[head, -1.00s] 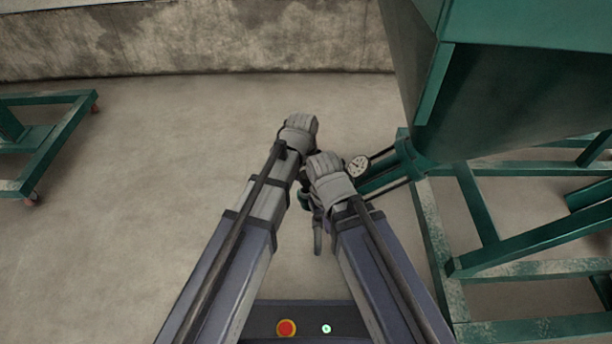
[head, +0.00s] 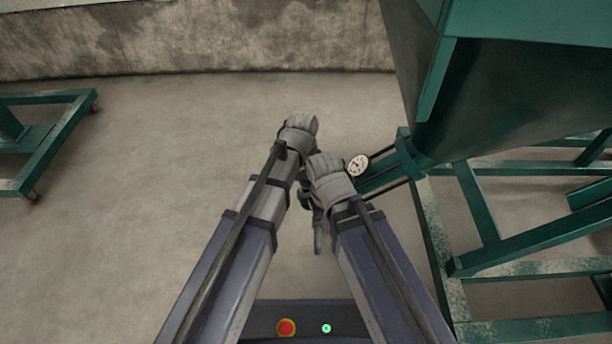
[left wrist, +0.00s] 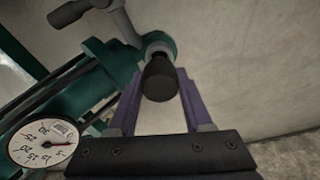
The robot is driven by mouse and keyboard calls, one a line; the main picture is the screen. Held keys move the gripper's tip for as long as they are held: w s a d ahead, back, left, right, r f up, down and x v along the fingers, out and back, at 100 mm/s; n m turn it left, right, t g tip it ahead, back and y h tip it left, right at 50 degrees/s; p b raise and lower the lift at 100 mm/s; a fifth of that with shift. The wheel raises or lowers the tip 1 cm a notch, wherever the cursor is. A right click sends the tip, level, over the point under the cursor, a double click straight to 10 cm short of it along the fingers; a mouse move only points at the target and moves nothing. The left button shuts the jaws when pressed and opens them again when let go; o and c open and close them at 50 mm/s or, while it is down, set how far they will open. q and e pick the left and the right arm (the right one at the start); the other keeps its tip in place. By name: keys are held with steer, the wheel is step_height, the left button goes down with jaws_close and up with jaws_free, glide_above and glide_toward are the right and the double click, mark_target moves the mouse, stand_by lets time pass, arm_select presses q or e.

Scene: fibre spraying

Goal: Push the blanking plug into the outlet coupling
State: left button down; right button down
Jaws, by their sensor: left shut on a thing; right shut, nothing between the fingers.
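The black blanking plug (left wrist: 159,80) is between the two purple fingers of my left gripper (left wrist: 158,85) in the left wrist view. Its far end is against or just in front of the pale ring of the outlet coupling (left wrist: 158,47); I cannot tell how deep it sits. In the head view my left gripper (head: 300,132) is the higher one, its fingers hidden under the grey cover. My right gripper (head: 330,180) is just below and to the right, close to the left one. It is shut and empty; its fingertips are mostly hidden. The arms hide the coupling in the head view.
A round pressure gauge (head: 358,165) sits right beside my right gripper. The green hopper machine and its frame (head: 480,210) fill the right side. A lever with a black grip (left wrist: 70,13) is near the coupling. Open floor (head: 150,180) lies to the left.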

mark_target(305, 176)
arm_select(q)
steer(key=shift+f+b, duration=1.35)
steer(key=shift+f, duration=0.1)
steer(key=shift+c, duration=1.2)
jaws_free()
steer(key=shift+r, duration=0.15)
steer(key=r+p, duration=0.5)
steer(key=s+r+p, duration=0.1)
steer(key=r+p, duration=0.1)
steer(key=p, duration=0.1)
steer(key=shift+s+a+r, duration=0.1)
steer(key=shift+a+r, duration=0.05)
steer(key=shift+r, duration=0.2)
steer(key=shift+f, duration=0.1)
